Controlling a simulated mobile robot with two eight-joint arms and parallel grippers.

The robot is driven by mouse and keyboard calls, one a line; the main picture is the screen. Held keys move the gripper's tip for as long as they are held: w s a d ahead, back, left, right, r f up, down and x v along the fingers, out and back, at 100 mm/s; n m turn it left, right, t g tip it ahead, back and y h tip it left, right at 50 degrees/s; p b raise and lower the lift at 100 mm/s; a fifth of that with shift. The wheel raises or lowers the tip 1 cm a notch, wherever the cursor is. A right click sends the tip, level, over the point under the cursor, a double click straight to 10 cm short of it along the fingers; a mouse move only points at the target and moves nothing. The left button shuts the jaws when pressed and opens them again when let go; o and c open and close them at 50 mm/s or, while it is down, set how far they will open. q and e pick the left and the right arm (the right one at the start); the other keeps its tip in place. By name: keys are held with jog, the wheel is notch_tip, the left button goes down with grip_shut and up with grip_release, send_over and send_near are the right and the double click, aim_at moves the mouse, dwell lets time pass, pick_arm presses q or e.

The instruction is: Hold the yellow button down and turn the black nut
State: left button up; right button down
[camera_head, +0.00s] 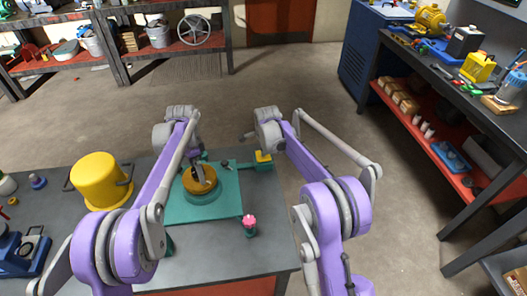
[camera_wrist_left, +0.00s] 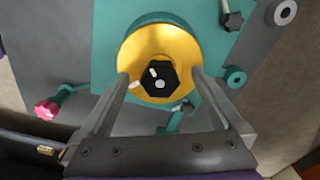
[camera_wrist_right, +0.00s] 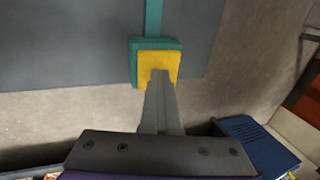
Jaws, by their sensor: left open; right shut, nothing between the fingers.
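The black nut (camera_wrist_left: 158,78) is six-sided, with a pale mark, on a round yellow disc (camera_wrist_left: 140,50) over a teal plate. My left gripper (camera_wrist_left: 160,77) is open, its fingers on either side of the nut with gaps. In the head view the disc (camera_head: 207,187) is partly covered by my left arm. The yellow button (camera_wrist_right: 147,62) is a square pad on a teal block at the table edge; it also shows in the head view (camera_head: 263,155). My right gripper (camera_wrist_right: 160,76) is shut and empty, fingertips overlapping the button; I cannot tell whether they touch it.
A workbench (camera_head: 430,60) with tools is at the right. Open floor lies behind the table.

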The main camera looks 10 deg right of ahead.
pick_arm(q)
jog(key=m, duration=0.4)
jog(key=shift+m, duration=0.4)
jog(key=m, duration=0.5)
jog(key=shift+m, duration=0.3)
jog(key=shift+r, duration=0.1)
